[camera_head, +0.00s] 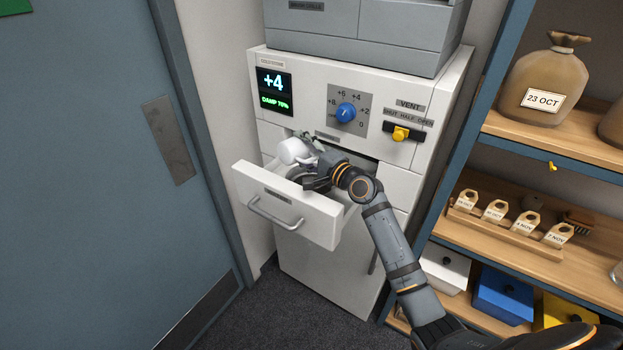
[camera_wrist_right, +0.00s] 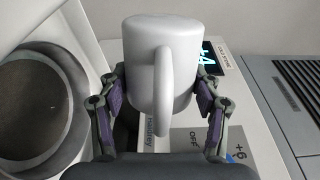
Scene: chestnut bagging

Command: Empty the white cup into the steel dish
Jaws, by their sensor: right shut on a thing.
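The white cup (camera_head: 293,150) is held above the open drawer in the cabinet, and it looks tilted in the head view. My right gripper (camera_head: 308,147) is shut on the cup. In the right wrist view the cup (camera_wrist_right: 178,60) sits between the fingers, its handle facing the camera. I cannot see into the cup. The steel dish (camera_wrist_right: 78,123) shows at the left of the right wrist view, with a dark inside, apart from the cup. In the head view the dish is mostly hidden by the gripper. My left gripper is out of view.
The pulled-out drawer (camera_head: 287,207) has a bar handle on its front. The cabinet face behind carries a lit display (camera_head: 273,90), a blue knob (camera_head: 346,112) and a yellow vent slider (camera_head: 401,134). A shelf (camera_head: 510,252) with bags and boxes stands to the right.

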